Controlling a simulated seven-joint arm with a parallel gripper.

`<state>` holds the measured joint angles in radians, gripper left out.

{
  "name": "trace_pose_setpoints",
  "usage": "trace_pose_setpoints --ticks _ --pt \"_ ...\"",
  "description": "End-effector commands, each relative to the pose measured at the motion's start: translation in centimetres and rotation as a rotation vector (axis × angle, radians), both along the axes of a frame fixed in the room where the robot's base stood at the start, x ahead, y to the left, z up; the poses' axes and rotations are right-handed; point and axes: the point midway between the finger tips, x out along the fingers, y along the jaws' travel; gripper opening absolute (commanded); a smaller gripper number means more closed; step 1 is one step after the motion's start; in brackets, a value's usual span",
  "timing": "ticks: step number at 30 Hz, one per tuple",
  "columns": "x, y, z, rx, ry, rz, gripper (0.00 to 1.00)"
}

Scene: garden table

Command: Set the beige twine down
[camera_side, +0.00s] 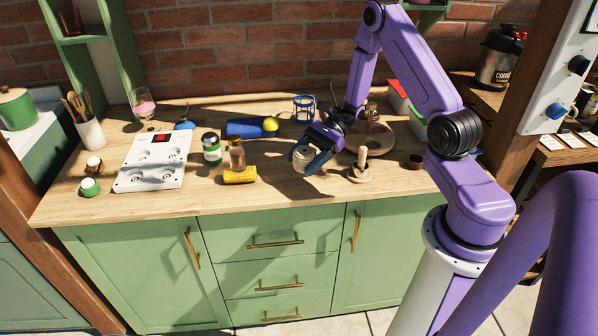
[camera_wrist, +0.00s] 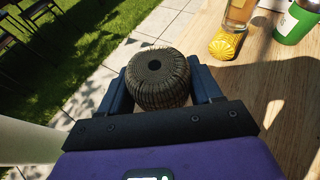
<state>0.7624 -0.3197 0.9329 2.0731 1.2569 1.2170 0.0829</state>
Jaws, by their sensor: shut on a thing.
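The beige twine (camera_wrist: 158,78) is a round ball with a dark hole in its end. My gripper (camera_wrist: 160,92) is shut on it, with a blue finger on each side. In the side view the twine (camera_side: 302,157) shows pale between the fingers of my gripper (camera_side: 308,160), near the front edge of the wooden worktop (camera_side: 290,195). I cannot tell whether the twine touches the worktop.
A wooden stand with an upright peg (camera_side: 361,168) is just right of the twine. A yellow roll (camera_side: 239,176) and an amber bottle (camera_side: 237,155) are to the left. A blue roll (camera_side: 247,128) lies behind. Some worktop between the yellow roll and twine is bare.

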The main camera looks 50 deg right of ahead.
Motion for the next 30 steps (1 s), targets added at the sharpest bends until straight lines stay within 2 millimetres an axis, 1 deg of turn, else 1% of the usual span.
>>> trace_pose_setpoints --ticks 1,3,10,15,18,30 --pt "0.4 0.0 -0.6 0.001 0.001 0.001 0.31" --pt "0.9 -0.1 -1.2 0.001 0.001 0.001 0.31" --pt "1.9 -0.2 -2.3 0.001 0.001 0.0 0.31" --pt "1.9 -0.2 -4.4 0.002 0.002 0.0 0.31" --pt "1.9 -0.2 -5.1 0.002 0.002 -0.001 0.31" --pt "1.9 -0.2 -5.5 0.001 0.0 0.0 0.31"
